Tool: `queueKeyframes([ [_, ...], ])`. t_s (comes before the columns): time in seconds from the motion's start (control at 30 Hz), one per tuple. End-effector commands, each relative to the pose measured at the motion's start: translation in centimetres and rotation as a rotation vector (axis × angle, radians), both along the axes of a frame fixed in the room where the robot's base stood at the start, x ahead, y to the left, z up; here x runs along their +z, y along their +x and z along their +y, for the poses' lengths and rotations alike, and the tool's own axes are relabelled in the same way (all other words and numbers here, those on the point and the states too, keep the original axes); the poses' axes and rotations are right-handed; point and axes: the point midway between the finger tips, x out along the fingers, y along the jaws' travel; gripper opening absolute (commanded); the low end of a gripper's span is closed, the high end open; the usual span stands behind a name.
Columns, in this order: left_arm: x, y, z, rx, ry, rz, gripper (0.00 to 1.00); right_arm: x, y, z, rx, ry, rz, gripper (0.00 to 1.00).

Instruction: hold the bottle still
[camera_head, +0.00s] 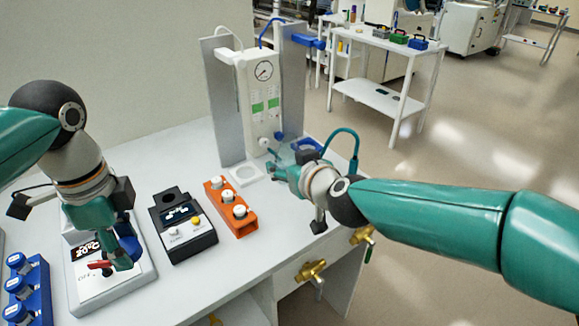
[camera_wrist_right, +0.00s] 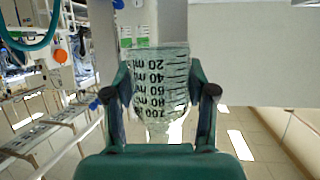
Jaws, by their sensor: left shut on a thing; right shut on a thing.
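The clear bottle (camera_wrist_right: 160,80) has black millilitre marks and fills the space between the fingers of my right gripper (camera_wrist_right: 163,105) in the right wrist view. In the head view my right gripper (camera_head: 284,171) is beside the grey column stand at the bench's right end. It is shut on the bottle, which is largely hidden there. My left gripper (camera_head: 122,262) points down over a white device (camera_head: 88,292) with a red part (camera_head: 99,265) and an OFF label. It is shut on a small blue object (camera_head: 128,246), partly hidden by the fingers.
A black device (camera_head: 183,228) with a display and an orange rack (camera_head: 226,208) of white-capped vials stand between my grippers. A blue rack (camera_head: 26,287) is at far left. A white stand with a gauge (camera_head: 263,70) rises behind. Brass valves (camera_head: 312,270) are on the bench front.

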Motion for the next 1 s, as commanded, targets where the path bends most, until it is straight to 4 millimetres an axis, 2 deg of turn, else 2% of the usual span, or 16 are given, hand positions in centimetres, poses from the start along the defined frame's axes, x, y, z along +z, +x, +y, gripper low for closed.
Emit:
queueKeyframes([
  [0.03, 0.6, 0.0, 0.0, 0.000, 0.000, 0.000, 0.30, 0.8, 0.0, 0.0, 0.000, 0.001, -0.002, 0.09],
  [0.3, 1.5, 0.0, 0.0, 0.000, 0.000, 0.000, 0.30, 1.9, 0.0, 0.0, -0.001, 0.001, -0.002, 0.09],
  [0.97, 1.8, 0.0, 0.0, -0.001, 0.000, 0.000, 0.30, 2.3, 0.0, -0.1, -0.001, 0.001, -0.002, 0.09],
  [1.0, 1.8, 0.0, 0.0, -0.001, 0.000, 0.000, 0.30, 2.3, 0.0, -0.1, -0.001, 0.001, -0.002, 0.49],
])
